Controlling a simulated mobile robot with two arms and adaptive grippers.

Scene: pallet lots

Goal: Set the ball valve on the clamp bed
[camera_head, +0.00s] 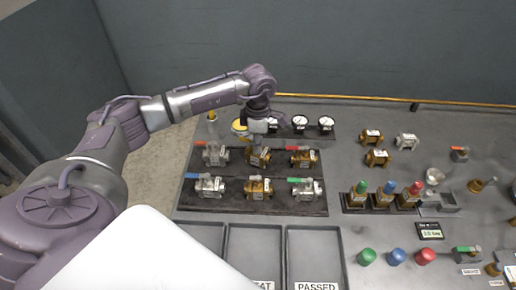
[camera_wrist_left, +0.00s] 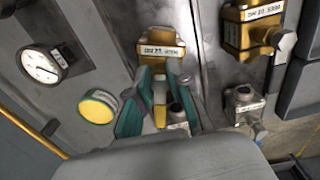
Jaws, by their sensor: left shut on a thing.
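My left gripper (camera_head: 258,140) reaches down over the back row of the dark valve rack (camera_head: 250,204). In the left wrist view its teal fingers (camera_wrist_left: 162,92) are shut on a brass ball valve (camera_wrist_left: 160,42) with a white label, around its yellow handle part. The same valve shows under the gripper in the head view (camera_head: 259,160), partly covered, and seems to be still at its rack place. Several other brass and steel valves stand beside it. A grey fixture (camera_head: 438,207) on the right may be the clamp bed; I cannot tell surely. My right gripper is not in view.
Round gauges (camera_head: 299,123) and a yellow disc (camera_head: 239,127) stand close behind the gripper. Trays (camera_head: 256,240) lie in front of the rack. Loose valves (camera_head: 377,157) lie behind the bottles.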

